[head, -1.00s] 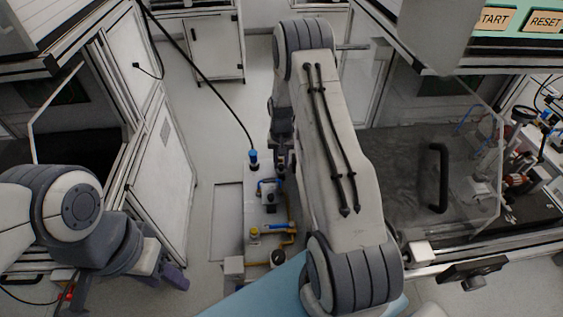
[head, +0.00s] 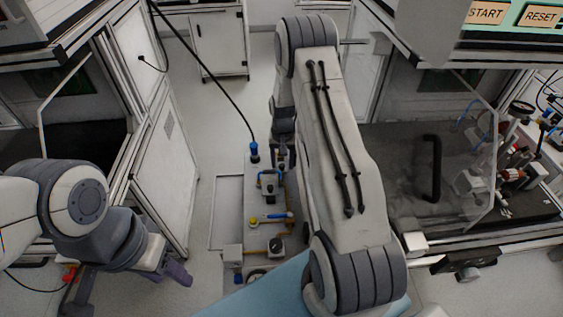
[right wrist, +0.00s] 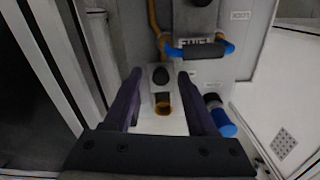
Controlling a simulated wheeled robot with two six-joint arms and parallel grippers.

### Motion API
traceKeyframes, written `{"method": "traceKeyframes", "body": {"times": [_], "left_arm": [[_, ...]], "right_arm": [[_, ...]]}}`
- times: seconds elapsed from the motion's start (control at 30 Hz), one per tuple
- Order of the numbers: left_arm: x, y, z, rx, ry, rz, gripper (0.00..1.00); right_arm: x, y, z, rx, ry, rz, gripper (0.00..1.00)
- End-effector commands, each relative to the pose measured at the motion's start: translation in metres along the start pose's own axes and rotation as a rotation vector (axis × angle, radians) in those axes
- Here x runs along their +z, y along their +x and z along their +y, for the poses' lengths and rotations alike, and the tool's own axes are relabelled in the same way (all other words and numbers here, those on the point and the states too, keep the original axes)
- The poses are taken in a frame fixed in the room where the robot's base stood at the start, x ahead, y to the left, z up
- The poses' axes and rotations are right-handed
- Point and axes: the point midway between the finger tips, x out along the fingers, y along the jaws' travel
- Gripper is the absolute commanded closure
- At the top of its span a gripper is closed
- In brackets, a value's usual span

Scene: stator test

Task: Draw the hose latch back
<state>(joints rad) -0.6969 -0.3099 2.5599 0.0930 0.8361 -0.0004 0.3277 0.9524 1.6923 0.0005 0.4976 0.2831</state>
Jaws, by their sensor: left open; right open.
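A narrow grey unit (head: 256,205) stands on the floor in the head view, carrying pipes, a blue-ended handle and a gauge. A black hose (head: 215,85) runs down to a blue connector (head: 254,150) at its far end. In the right wrist view, my right gripper (right wrist: 158,75) is open, its purple fingers either side of a small black knob (right wrist: 160,75) and a brass-rimmed fitting (right wrist: 162,104); contact cannot be told. A blue connector (right wrist: 222,122) lies right of the fingers. I cannot tell which part is the hose latch. My left gripper (head: 176,272) is open and empty, left of the unit.
A blue-ended bar handle (right wrist: 198,49) stands just beyond my right fingers. White cabinets (head: 160,150) flank the left side. A clear-fronted enclosure with a black handle (head: 430,168) is on the right. Floor (head: 207,160) shows left of the unit.

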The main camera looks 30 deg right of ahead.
Motion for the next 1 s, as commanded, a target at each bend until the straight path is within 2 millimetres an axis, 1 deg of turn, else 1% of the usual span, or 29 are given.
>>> {"method": "traceKeyframes", "body": {"times": [0.07, 0.17, 0.4, 0.5, 0.6, 0.73, 1.0], "left_arm": [[0.0, 0.001, 0.0, 0.0, 0.0, 0.0, 0.5], [0.0, 0.004, 0.0, 0.0, 0.0, 0.0, 0.5], [0.001, 0.01, -0.001, 0.0, 0.0, 0.0, 0.5], [0.001, 0.012, -0.001, 0.0, 0.0, 0.0, 0.5], [0.001, 0.013, -0.001, 0.0, 0.0, 0.0, 0.5], [0.001, 0.013, -0.001, 0.0, 0.0, 0.0, 0.5], [0.001, 0.013, -0.001, 0.0, 0.0, 0.0, 0.5]], "right_arm": [[-0.001, -0.005, -0.001, 0.0, -0.001, 0.002, 0.43], [-0.001, -0.018, -0.001, -0.001, -0.001, 0.005, 0.43], [-0.001, -0.066, -0.002, -0.002, -0.002, 0.005, 0.43], [0.0, -0.083, -0.002, -0.001, -0.003, 0.003, 0.43], [0.0, -0.095, -0.002, -0.001, -0.003, 0.002, 0.43], [0.001, -0.103, -0.002, 0.0, -0.003, -0.001, 0.43], [0.001, -0.104, -0.002, 0.0, -0.003, -0.001, 0.43]]}}
